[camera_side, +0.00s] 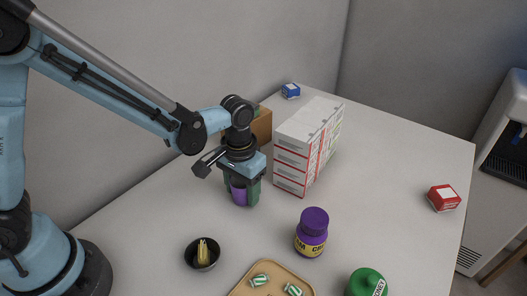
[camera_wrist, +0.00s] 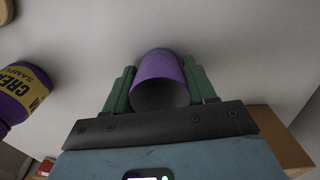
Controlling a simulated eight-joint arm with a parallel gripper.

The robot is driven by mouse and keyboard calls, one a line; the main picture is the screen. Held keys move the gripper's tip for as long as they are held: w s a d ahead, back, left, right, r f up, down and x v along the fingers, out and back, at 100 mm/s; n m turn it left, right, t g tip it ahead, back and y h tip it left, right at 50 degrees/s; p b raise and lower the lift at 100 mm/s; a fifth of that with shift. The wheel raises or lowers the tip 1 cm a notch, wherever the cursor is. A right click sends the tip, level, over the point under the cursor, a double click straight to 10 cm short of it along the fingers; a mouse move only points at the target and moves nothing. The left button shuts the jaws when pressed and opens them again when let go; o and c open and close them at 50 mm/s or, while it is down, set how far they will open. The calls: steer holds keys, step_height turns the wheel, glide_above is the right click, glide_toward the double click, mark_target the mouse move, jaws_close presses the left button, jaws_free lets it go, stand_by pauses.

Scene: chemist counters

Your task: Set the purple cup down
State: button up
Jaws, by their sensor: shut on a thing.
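The purple cup (camera_side: 239,195) is between the green fingers of my gripper (camera_side: 241,190) in the side view, left of the white box stack. In the wrist view the cup (camera_wrist: 160,75) shows its purple outside and dark inside, with a green finger of my gripper (camera_wrist: 160,92) against each side. My gripper is shut on the cup. The cup is close to the white counter (camera_side: 385,190). I cannot tell whether its base touches the counter.
White boxes (camera_side: 296,160) are stacked to the right of my gripper, with a brown box (camera_side: 262,128) behind. A purple jar (camera_side: 311,235), a black bowl (camera_side: 192,256), a wooden tray (camera_side: 243,289) and a green-lidded jar (camera_side: 367,283) stand in front. A red box (camera_side: 443,198) lies far right.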

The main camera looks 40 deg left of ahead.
steer(key=shift+f, duration=0.1)
steer(key=o, duration=1)
step_height(320, 180, up, 12)
steer(key=shift+s+a+r+t, duration=0.25)
steer(key=shift+s+a+t, duration=0.95)
steer(key=shift+a, duration=0.65)
steer(key=shift+s+a+r+t, duration=0.25)
steer(key=shift+s+a+t, duration=0.95)
steer(key=shift+a, duration=0.6)
steer(key=shift+s+a+r+t, duration=0.25)
steer(key=shift+s+a+t, duration=0.9)
steer(key=shift+a, duration=0.7)
